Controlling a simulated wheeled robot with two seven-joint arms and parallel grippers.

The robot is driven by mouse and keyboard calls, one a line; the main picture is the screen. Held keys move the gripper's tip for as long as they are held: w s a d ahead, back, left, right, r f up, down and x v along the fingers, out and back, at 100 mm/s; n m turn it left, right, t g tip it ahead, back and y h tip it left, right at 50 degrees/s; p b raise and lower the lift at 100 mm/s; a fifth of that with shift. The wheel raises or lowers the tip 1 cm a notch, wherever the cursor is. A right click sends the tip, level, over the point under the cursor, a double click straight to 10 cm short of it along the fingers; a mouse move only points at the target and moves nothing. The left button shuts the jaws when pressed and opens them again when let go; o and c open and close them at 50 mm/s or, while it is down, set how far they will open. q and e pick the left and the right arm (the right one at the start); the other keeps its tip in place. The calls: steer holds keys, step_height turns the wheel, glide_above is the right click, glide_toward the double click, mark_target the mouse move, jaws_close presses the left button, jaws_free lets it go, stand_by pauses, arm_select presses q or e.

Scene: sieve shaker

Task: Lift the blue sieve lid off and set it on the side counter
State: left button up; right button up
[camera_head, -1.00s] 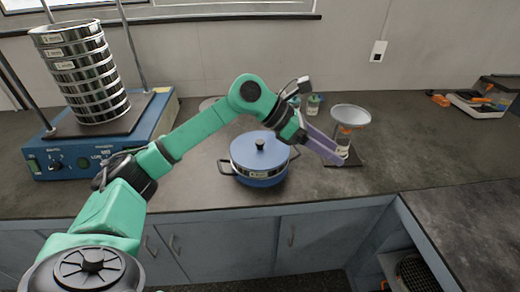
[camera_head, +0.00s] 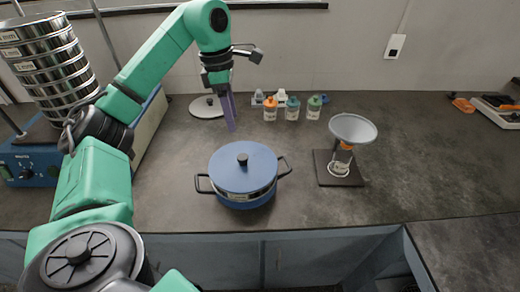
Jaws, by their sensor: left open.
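The blue sieve lid (camera_head: 243,165) with a black knob sits on a blue-and-steel pan (camera_head: 245,198) with two black side handles, on the dark counter. My left gripper (camera_head: 231,118) is above and behind the lid, a little to its left, with its purple fingers pointing down. It is open, empty and apart from the lid. My right gripper is not in view.
The side counter (camera_head: 470,250) is at the lower right. A funnel (camera_head: 352,128) on a stand is right of the pan. Small bottles (camera_head: 292,108) and a pale round lid (camera_head: 207,106) are behind. The sieve shaker (camera_head: 50,75) stands left.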

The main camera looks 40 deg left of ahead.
arm_select(q)
steer(key=w+f, duration=0.1)
steer(key=b, duration=0.5)
glide_above(242, 157)
steer(key=s+a, duration=0.1)
step_height(242, 157, down, 7)
steer(key=shift+s+r, duration=0.1)
steer(key=shift+r, duration=0.05)
steer(key=f, duration=0.3)
steer(key=w+f, duration=0.1)
steer(key=f, duration=0.1)
steer(key=shift+d+f, duration=0.2)
steer(key=shift+d, duration=0.2)
steer(key=shift+f, duration=0.3)
steer(key=shift+w+f, duration=0.1)
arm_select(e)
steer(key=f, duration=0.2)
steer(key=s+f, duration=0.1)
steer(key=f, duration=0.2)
arm_select(q)
jaws_close()
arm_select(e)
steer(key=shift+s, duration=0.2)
